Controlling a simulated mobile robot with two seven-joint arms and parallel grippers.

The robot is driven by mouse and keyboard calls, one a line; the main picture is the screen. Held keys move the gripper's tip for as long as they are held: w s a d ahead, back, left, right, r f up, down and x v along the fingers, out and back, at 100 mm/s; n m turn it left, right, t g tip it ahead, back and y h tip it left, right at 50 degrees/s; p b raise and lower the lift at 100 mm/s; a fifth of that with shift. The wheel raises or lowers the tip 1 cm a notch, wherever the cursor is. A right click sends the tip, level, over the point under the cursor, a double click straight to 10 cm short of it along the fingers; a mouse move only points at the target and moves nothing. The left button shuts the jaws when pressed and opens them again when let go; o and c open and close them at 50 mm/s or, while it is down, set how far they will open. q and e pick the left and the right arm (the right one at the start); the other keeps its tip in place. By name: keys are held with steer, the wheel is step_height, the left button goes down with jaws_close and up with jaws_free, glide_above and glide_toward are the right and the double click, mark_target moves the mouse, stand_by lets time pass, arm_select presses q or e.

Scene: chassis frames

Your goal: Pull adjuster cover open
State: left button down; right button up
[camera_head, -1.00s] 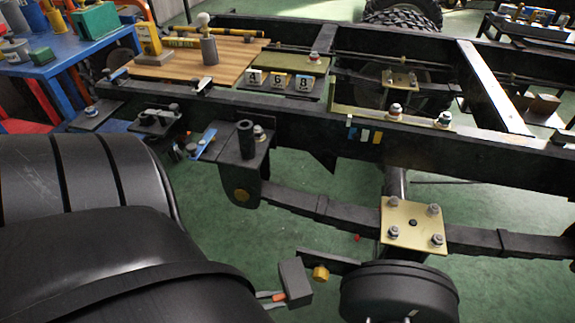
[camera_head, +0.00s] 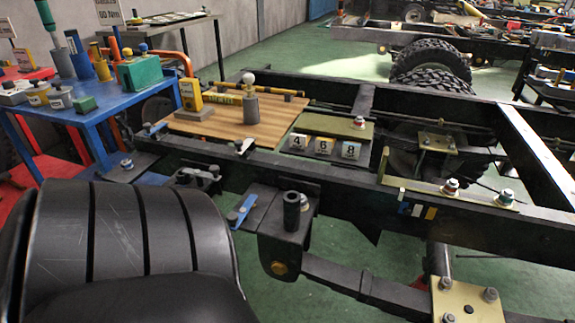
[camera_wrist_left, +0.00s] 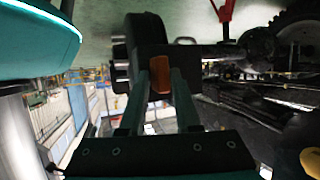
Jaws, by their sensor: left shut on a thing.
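In the left wrist view the adjuster cover (camera_wrist_left: 153,50) is a dark block in the upper middle, with an orange-brown tab (camera_wrist_left: 160,82) on its near side. My left gripper (camera_wrist_left: 161,92) is shut on this tab, one finger on each side of it. A dark round part with stubs sits just left of and behind the cover. Whether the cover is swung open cannot be told from this angle. The head view now shows neither the cover nor my left gripper. My right gripper is in neither current view.
The head view shows a black chassis frame (camera_head: 470,215) with a leaf spring (camera_head: 335,273) below it. A wooden board (camera_head: 225,125) lies on the frame. A blue table (camera_head: 88,92) with tools stands at the left. Green floor (camera_head: 345,240) is open below.

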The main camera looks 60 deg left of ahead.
arm_select(q)
steer(key=shift+w+a, duration=0.45)
steer(key=shift+w, duration=0.1)
steer(key=c, duration=0.8)
jaws_free()
arm_select(e)
steer(key=shift+w, duration=0.15)
arm_select(q)
steer(key=shift+r, duration=0.1)
steer(key=p+v, duration=0.2)
steer(key=v, duration=1.3)
steer(key=shift+s, duration=0.4)
arm_select(e)
steer(key=s+d+f+g, duration=0.2)
steer(key=shift+f+h, duration=0.35)
steer(key=shift+h, duration=0.05)
arm_select(q)
steer(key=shift+d, duration=0.1)
arm_select(e)
steer(key=shift+a, duration=0.15)
